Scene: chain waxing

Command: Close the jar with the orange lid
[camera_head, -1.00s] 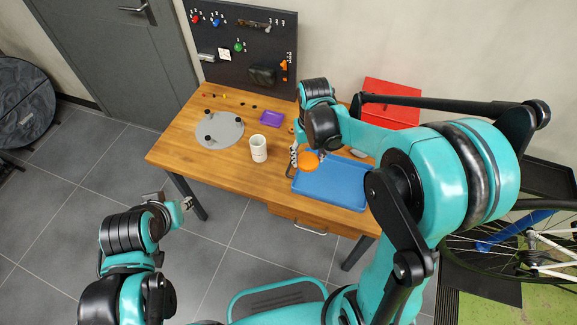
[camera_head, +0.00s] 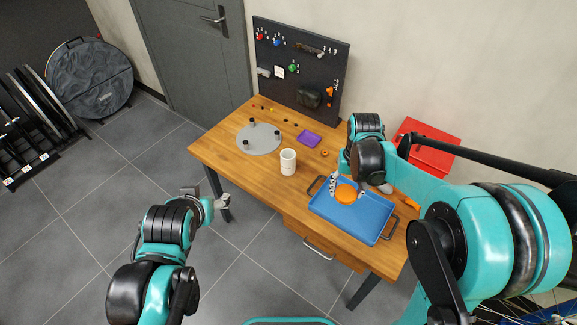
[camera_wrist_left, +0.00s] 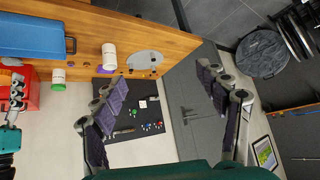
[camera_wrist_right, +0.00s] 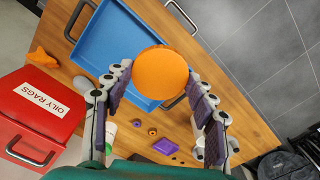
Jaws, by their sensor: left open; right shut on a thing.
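The orange lid (camera_head: 346,194) is held in my right gripper (camera_head: 347,190), above the blue tray (camera_head: 370,225). In the right wrist view the lid (camera_wrist_right: 160,73) sits between the two fingers. The open white jar (camera_head: 288,162) stands upright on the wooden table, left of the tray and apart from the lid. It also shows in the left wrist view (camera_wrist_left: 109,57). My left gripper (camera_head: 206,199) is open and empty, in front of the table's left side. Its spread fingers (camera_wrist_left: 170,100) show in the left wrist view.
A grey disc (camera_head: 258,139) with black knobs and a purple tray (camera_head: 310,138) lie behind the jar. A red box (camera_head: 425,150) is at the back right. A white bottle with a green end (camera_wrist_left: 58,78) shows in the left wrist view. A tool board (camera_head: 300,65) stands behind the table.

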